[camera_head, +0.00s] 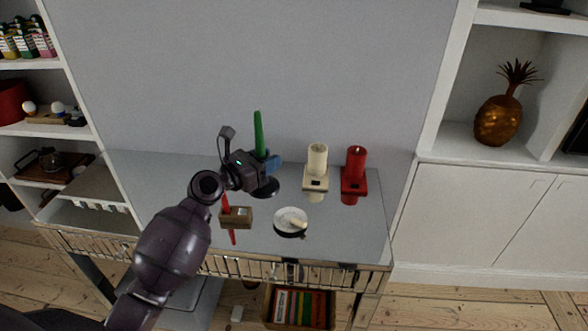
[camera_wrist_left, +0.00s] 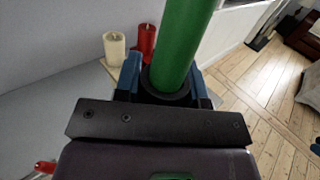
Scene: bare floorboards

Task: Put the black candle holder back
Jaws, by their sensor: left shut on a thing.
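The black candle holder (camera_head: 266,188) is at the back of the grey table, upright, with a tall green candle (camera_head: 259,135) standing in it. My left gripper (camera_head: 268,164) is shut on the holder's stem, above its round base. In the left wrist view, the gripper's blue fingers (camera_wrist_left: 165,82) flank the holder's dark cup (camera_wrist_left: 166,92) below the green candle (camera_wrist_left: 183,40). I cannot tell whether the base touches the table. My right gripper is not in view.
A cream candle (camera_head: 317,160) and a red candle (camera_head: 355,161) stand in holders to the right. A small wooden holder (camera_head: 236,217) with a red candle and a white dish (camera_head: 291,220) lie nearer the table's front edge (camera_head: 300,270). The table's right end is clear.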

